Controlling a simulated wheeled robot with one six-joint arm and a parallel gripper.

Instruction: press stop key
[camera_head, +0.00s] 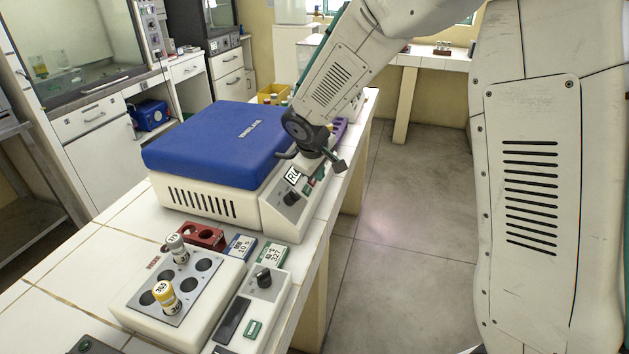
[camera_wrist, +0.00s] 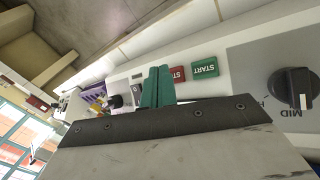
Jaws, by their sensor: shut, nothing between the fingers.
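The culture incubator (camera_head: 215,140) has a blue lid and a white body, with a sloped control panel on its right side. In the wrist view the red stop key (camera_wrist: 178,74) lies on the white panel, partly hidden by my fingers, with only "ST" readable. The green START key (camera_wrist: 205,68) is just right of it. My gripper (camera_wrist: 157,72) is shut and empty, its green fingers beside and overlapping the red key in the picture. I cannot tell whether they touch it. In the head view my gripper (camera_head: 330,163) is over the panel's far end.
A dark dial (camera_wrist: 292,88) marked MID is right of the keys; it also shows in the head view (camera_head: 291,198). A white block with vials (camera_head: 165,300) stands in front, near small blue and green boxes. Open floor (camera_head: 400,230) lies right of the bench.

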